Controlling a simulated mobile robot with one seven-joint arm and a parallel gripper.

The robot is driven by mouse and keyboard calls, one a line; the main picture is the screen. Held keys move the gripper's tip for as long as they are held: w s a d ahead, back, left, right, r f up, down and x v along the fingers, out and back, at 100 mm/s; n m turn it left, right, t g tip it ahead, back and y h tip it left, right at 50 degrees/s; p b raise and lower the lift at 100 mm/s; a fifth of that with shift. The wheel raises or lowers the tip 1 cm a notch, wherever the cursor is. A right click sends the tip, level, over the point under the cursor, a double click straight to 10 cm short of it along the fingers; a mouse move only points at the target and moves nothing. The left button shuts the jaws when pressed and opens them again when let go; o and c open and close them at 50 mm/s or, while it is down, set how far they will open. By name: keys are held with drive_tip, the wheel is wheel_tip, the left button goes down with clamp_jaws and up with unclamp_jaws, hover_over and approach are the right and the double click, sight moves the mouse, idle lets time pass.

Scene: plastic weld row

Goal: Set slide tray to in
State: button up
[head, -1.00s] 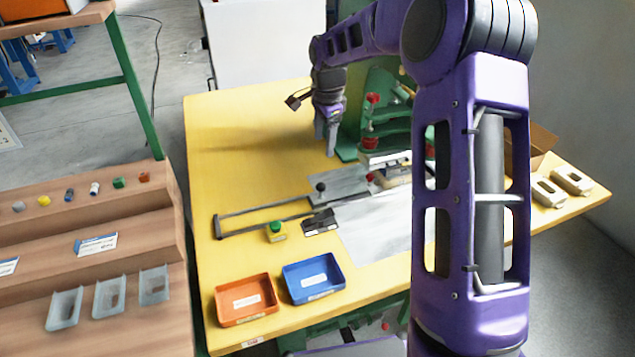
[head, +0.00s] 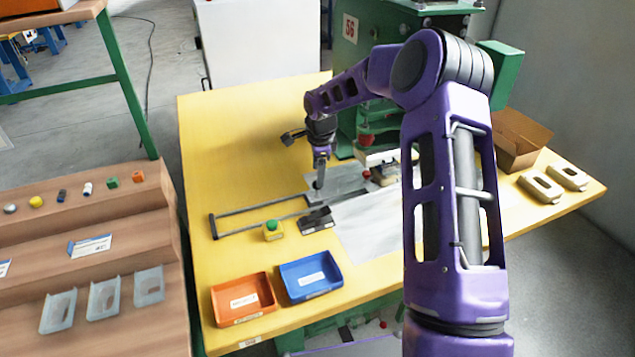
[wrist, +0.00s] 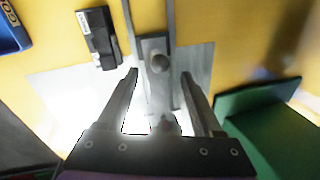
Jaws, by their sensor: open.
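My gripper (wrist: 159,76) is open, with one finger on each side of the knob and nothing held. I cannot tell its height above the tray. In the head view my gripper (head: 319,184) points down over the tray's knob end and hides most of the knob. The rail frame (head: 258,223) runs left from there across the yellow table.
The green press (head: 372,120) stands just behind and right of my gripper. Orange (head: 243,299) and blue (head: 311,276) bins are at the front. The table's back left is clear.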

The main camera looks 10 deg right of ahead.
sight(331, 193)
drive_tip(key=shift+w+f, duration=0.2)
drive_tip(key=shift+f, duration=0.95)
drive_tip(key=shift+w+f, duration=0.2)
drive_tip(key=shift+f, duration=0.9)
drive_tip(key=shift+c, duration=0.2)
clamp_jaws()
drive_tip(key=shift+r, duration=0.1)
drive_tip(key=shift+w+d, duration=0.25)
drive_tip(key=shift+d, duration=0.8)
drive_tip(key=shift+w+d, duration=0.2)
drive_tip(key=shift+d, duration=0.85)
